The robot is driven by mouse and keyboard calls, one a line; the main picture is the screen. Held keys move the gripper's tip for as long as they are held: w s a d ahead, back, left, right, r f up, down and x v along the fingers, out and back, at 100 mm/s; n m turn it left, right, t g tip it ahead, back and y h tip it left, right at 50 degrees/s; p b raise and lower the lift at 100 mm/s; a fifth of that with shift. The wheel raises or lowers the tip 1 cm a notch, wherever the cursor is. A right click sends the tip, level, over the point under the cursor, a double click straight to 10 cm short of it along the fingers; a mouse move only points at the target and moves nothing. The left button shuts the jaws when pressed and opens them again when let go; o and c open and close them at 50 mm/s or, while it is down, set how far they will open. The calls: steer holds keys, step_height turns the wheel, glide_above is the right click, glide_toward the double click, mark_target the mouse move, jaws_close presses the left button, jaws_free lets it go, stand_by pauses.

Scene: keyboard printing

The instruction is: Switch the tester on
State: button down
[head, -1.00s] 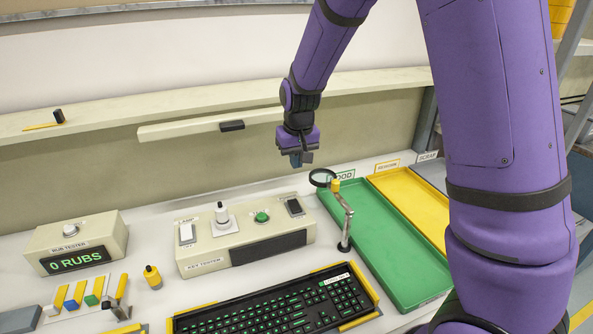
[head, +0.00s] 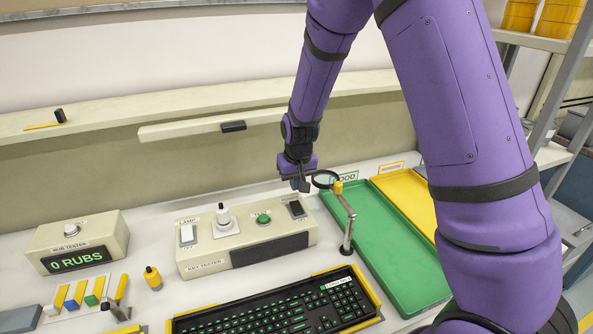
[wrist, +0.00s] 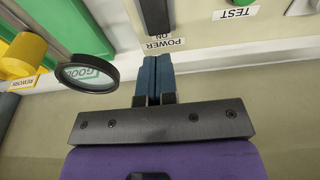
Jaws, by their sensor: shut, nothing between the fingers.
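The key tester (head: 205,262) is a beige box on the bench with a lamp switch, a knob, a green button and a dark power rocker switch (head: 297,209) at its right end. My gripper (head: 300,186) is shut and empty, pointing down just above and behind that power switch. In the wrist view my gripper's blue fingertips (wrist: 154,60) are together beside the label reading "POWER ON", with the dark switch (wrist: 154,14) just beyond them.
A magnifier (head: 325,179) on a stand rises close to the right of my gripper. The green tray (head: 385,245) and yellow tray (head: 405,200) lie to the right. A keyboard (head: 275,308) lies in front, and the rub tester (head: 115,235) stands left.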

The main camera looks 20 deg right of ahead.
mark_target(295, 205)
steer(key=shift+w+f, duration=0.2)
steer(key=shift+f, duration=0.8)
steer(key=shift+w+f, duration=0.15)
steer(key=shift+f, duration=0.8)
steer(key=shift+w+f, duration=0.2)
steer(key=shift+f, duration=0.8)
steer(key=shift+f+g, duration=0.25)
steer(key=shift+g, duration=0.15)
steer(key=shift+s, duration=0.1)
steer(key=shift+s+r, duration=0.35)
steer(key=shift+s, duration=0.25)
